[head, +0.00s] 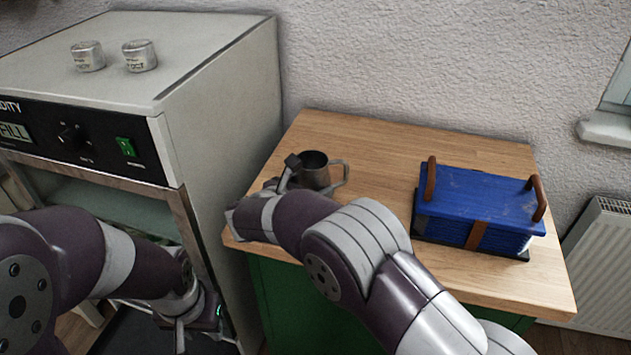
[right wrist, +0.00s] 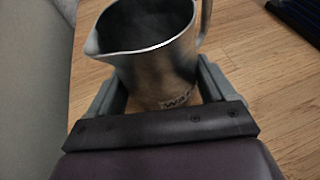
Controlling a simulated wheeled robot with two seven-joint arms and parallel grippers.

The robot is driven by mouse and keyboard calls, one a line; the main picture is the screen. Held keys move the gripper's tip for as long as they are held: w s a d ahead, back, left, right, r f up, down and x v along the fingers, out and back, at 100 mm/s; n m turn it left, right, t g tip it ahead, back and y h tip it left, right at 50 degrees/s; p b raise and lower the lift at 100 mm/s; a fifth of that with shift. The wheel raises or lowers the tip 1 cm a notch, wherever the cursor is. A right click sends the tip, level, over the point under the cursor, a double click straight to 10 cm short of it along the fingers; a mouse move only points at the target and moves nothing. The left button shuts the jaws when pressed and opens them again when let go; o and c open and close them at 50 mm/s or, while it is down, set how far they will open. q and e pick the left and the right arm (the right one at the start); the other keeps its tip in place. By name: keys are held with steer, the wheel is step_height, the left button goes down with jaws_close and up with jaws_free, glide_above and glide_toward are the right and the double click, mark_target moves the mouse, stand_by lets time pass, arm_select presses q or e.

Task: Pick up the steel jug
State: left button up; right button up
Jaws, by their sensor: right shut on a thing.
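The steel jug (head: 316,172) stands on the wooden worktop, near its left end, with its handle to the right. It also shows in the right wrist view (right wrist: 160,60), upright, with its spout to the left and part of a dark label low on its body. My right gripper (right wrist: 163,90) is shut on the jug, one finger on each side of its body.
A grey cabinet (head: 215,120) with a black control panel stands close left of the jug, with two small tins (head: 139,56) on top. A blue lidded box (head: 478,205) with brown handles sits on the right of the worktop (head: 400,140). The worktop behind and between is clear.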

mark_target(303, 174)
steer(key=shift+r, duration=0.6)
step_height(303, 174, up, 3)
steer(key=shift+f, duration=0.1)
steer(key=s+r, duration=0.6)
steer(key=s, duration=0.4)
steer(key=shift+d+b, duration=0.25)
steer(key=shift+b, duration=0.1)
steer(key=shift+s+r, duration=0.45)
steer(key=shift+s, duration=0.35)
steer(key=shift+d, duration=0.1)
